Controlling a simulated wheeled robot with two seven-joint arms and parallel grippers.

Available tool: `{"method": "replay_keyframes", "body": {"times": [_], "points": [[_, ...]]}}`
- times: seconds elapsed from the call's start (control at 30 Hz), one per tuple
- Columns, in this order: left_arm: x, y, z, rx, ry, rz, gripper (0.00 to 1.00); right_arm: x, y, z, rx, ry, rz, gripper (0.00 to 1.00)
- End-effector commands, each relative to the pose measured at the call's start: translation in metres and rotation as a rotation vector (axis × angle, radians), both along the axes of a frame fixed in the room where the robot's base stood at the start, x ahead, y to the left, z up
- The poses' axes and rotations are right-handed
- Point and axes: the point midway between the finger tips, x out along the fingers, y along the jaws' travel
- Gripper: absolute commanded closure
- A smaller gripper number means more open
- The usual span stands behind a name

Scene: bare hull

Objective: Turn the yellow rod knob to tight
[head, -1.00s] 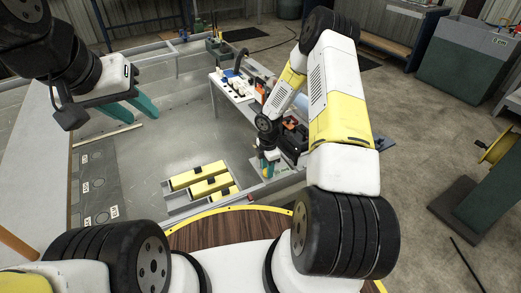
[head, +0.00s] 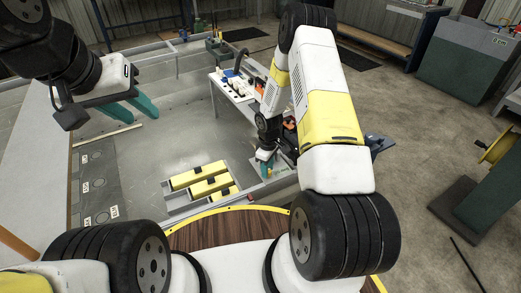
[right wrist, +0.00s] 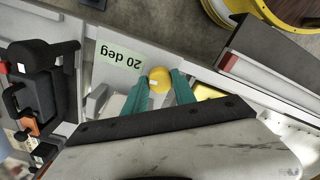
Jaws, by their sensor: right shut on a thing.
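The yellow rod knob (right wrist: 159,80) shows in the right wrist view as a round yellow top with a small white mark. My right gripper (right wrist: 160,84) has its teal fingers on either side of the knob and is shut on it. What lies below the knob is hidden. In the head view my right gripper (head: 266,160) is small and partly covered by my own arm. My left gripper (head: 132,111) hangs at the upper left of the head view, with its teal fingers apart and nothing between them.
A pale green label reading "20 deg" (right wrist: 120,57) lies beside the knob, upside down. Black clamp-like parts (right wrist: 42,85) stand at the left of the right wrist view. Yellow blocks (head: 203,182) sit in a grey tray inside the hull. The hull floor (head: 160,145) is largely bare.

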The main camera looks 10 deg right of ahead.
Motion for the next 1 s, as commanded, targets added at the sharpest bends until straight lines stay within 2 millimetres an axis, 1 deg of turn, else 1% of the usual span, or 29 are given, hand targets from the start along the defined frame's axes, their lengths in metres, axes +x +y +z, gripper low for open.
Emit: {"method": "replay_keyframes", "body": {"times": [0.3,0.5,0.8,1.0], "points": [[0.0000,0.0000,0.0000,0.000,0.000,0.000,0.64,0.0015,0.0015,0.0005,0.002,-0.004,-0.294,1.00],[0.0000,0.0000,0.0000,0.000,0.000,0.000,0.64,0.0015,0.0012,0.0005,0.002,-0.004,-0.455,1.00],[0.0000,0.0000,0.0000,0.000,0.000,0.000,0.64,0.0016,0.0013,0.0004,0.002,-0.004,-0.617,1.00],[0.0000,0.0000,0.0000,0.000,0.000,0.000,0.64,0.0017,0.0009,0.0004,0.002,-0.004,-0.667,1.00]]}}
